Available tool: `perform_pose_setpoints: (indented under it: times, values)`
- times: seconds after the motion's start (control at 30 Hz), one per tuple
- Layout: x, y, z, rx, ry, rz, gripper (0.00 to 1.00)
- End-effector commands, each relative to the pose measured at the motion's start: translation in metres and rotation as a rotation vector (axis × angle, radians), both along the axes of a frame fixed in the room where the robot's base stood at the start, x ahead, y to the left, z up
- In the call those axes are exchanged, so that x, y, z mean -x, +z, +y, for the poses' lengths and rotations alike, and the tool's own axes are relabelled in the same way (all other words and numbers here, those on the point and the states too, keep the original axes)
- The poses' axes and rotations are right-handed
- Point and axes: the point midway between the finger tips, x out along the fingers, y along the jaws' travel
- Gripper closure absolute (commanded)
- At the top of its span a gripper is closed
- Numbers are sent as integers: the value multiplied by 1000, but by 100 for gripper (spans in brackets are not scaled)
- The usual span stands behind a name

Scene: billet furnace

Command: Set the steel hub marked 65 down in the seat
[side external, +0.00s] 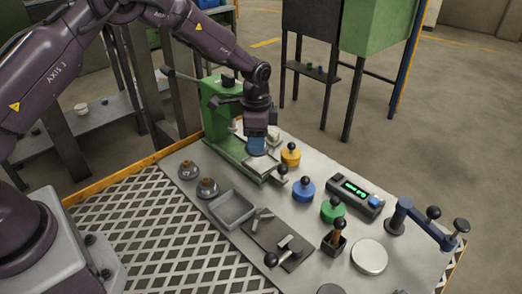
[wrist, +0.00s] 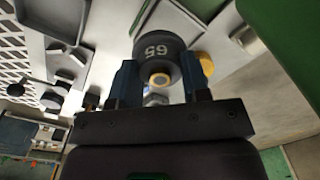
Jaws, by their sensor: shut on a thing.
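The steel hub marked 65 (wrist: 157,50) is a dark round piece with a pale central boss, shown in the wrist view. My gripper (wrist: 158,82) is shut on it, with one blue finger on each side. In the side external view my gripper (side external: 257,146) points down over the green fixture (side external: 217,115), above a pale plate (side external: 262,164) at its base. The fingers mostly hide the hub there. The seat itself cannot be clearly made out, and I cannot tell whether the hub touches anything below.
Two other hubs (side external: 207,188) stand at the left of the table, by a grey tray (side external: 232,209). Yellow (side external: 291,156), blue (side external: 303,190) and green (side external: 333,210) knobbed pieces stand close to the right of the fixture. A readout box (side external: 355,194) and a blue lever (side external: 425,225) lie farther right.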

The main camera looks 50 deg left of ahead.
Motion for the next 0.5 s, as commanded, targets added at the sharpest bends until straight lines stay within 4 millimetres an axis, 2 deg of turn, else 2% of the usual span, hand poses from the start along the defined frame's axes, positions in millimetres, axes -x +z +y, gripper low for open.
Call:
perform_pose_setpoints:
  times: [0.27, 0.5]
  values:
    - [-14, -15, 0, 0, 0, -1, 95]
    - [-15, -46, 0, -1, 0, -1, 95]
